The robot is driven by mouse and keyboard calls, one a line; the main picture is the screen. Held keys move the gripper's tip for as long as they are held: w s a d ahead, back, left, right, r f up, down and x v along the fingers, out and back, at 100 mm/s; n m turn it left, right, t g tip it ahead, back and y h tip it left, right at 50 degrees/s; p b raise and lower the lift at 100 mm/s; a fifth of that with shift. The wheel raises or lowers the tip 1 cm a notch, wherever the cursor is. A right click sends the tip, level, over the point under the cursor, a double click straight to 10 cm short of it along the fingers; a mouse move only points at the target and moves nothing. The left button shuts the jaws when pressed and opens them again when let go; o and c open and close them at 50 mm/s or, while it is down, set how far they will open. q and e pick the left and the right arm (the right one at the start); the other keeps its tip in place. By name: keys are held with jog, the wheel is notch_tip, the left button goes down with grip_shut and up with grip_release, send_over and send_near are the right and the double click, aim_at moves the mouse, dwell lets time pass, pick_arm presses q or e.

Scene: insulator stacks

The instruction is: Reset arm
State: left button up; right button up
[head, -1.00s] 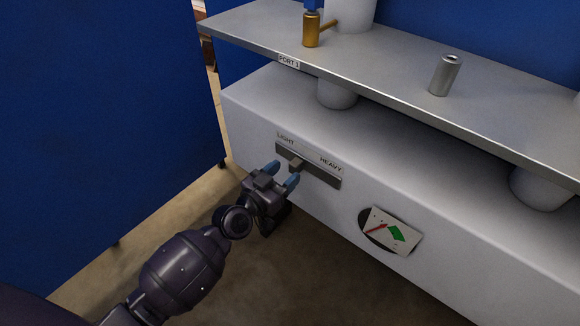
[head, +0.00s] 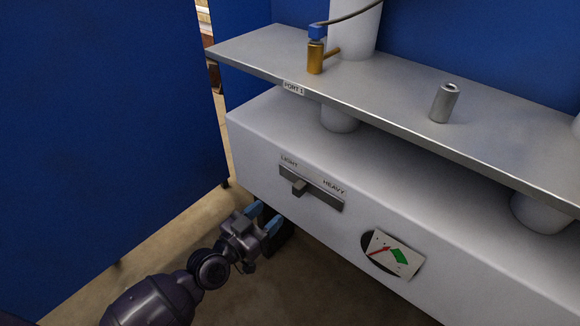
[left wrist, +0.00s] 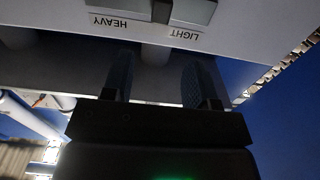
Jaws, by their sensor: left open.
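My left gripper (head: 263,218) is open and empty, with blue fingertips, in the lower middle of the head view. It is apart from the slider knob (head: 299,186), below and to the left of it. The knob sits in a dark slot (head: 322,196) between the LIGHT and HEAVY labels, nearer LIGHT. In the left wrist view, the open fingers (left wrist: 160,82) show with nothing between them, and the knob (left wrist: 162,10) is at the top edge. My right gripper is not in view.
The white cabinet (head: 270,140) carries a gauge (head: 397,256) with a red needle and green zone. On the grey shelf (head: 400,95) are a brass fitting (head: 316,58) with a blue top and a silver cylinder (head: 444,103). A blue wall (head: 100,120) stands at left. Floor is open below.

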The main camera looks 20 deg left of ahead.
pick_arm(q)
jog(key=shift+s, duration=0.1)
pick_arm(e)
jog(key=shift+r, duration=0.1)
pick_arm(q)
jog(key=s+a+n+g+y+p, duration=0.1)
jog(key=s+a+g+y+p, duration=0.1)
jog(key=s, duration=0.6)
jog(key=s+a+n+g+y+p, duration=0.1)
jog(key=s+p, duration=0.3)
jog(key=s, duration=0.5)
jog(key=s+a+g+y+p, duration=0.3)
jog(key=s+a+p, duration=0.1)
jog(key=s, duration=0.5)
jog(key=shift+s+f+n, duration=0.15)
jog(key=shift+f+n, duration=0.15)
jog(key=shift+n, duration=0.1)
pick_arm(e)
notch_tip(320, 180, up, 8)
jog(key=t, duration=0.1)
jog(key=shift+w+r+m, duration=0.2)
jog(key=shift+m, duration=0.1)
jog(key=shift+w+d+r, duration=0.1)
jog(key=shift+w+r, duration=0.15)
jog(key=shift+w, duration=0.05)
pick_arm(q)
jog(key=shift+d, duration=0.1)
